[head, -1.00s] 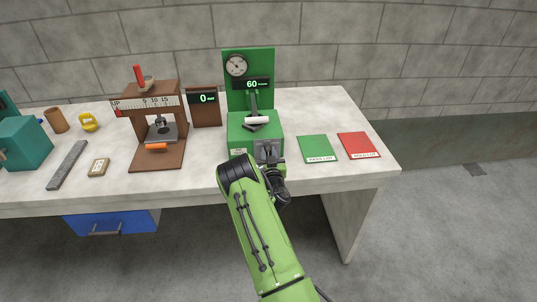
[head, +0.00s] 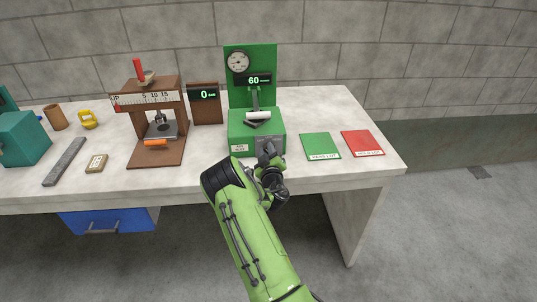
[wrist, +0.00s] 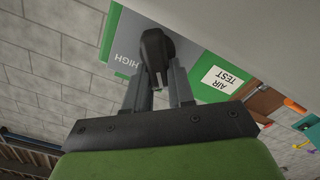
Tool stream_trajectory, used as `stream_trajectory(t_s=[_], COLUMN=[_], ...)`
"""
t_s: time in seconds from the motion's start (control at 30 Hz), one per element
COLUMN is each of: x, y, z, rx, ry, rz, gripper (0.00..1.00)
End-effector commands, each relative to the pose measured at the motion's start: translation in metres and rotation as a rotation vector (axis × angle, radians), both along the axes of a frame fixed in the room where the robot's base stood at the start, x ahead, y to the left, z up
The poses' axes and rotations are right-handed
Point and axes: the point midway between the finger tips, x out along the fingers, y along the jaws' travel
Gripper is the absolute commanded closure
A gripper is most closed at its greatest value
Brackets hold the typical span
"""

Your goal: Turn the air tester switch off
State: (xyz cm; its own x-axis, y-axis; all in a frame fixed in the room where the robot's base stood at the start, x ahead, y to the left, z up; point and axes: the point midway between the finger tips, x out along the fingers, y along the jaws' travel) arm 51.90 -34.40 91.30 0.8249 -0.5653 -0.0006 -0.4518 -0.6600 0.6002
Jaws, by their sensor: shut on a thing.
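The green air tester (head: 238,132) stands on the table, with a round gauge and a display reading 60 on its upright panel. A white cylinder lies across the top of its base. My gripper (head: 268,152) is at the front face of the base, toward its right side. My gripper hides most of the knob in the head view.
A green card (head: 321,145) and a red card (head: 362,142) lie right of the tester. A brown press (head: 157,125) with an orange handle and a small display (head: 205,105) reading 0 stand left. The table's front edge runs below my gripper.

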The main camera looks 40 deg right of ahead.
Motion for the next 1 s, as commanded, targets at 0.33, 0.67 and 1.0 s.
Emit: stream_trajectory(t_s=[0.33,0.67,1.0], x=[0.003,0.0033,0.0034], y=[0.0014,0.0014,0.0017], z=[0.003,0.004,0.0038], rx=[-0.119,-0.141,-0.14], ry=[0.068,0.081,0.081], rz=[0.003,0.003,0.003], gripper=[1.0,1.0,0.55])
